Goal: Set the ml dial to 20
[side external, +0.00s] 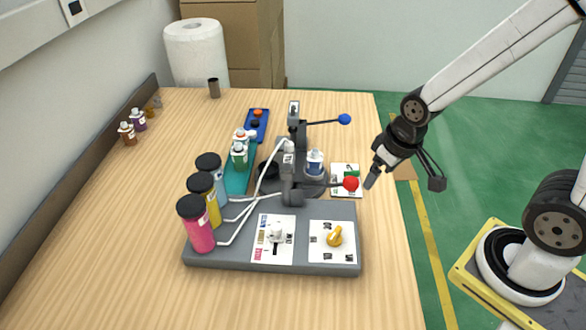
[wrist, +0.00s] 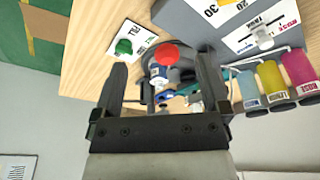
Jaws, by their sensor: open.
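The ml dial (side external: 334,237) is a yellow-orange knob on a white card (side external: 320,257) at the front right of the grey machine base. The number it points to is too small to read. In the wrist view the dial card (wrist: 212,10) is cut by the top edge, with 20 and 30 legible; the knob is mostly out of frame. My gripper (side external: 376,169) hangs in the air past the table's right edge, behind and to the right of the dial. In the wrist view its two fingers (wrist: 162,75) are spread apart with nothing held between them.
A red ball lever (side external: 351,184) and a blue ball lever (side external: 344,119) stick out near my gripper. Pink, yellow and blue bottles (side external: 199,228) line the base's left.

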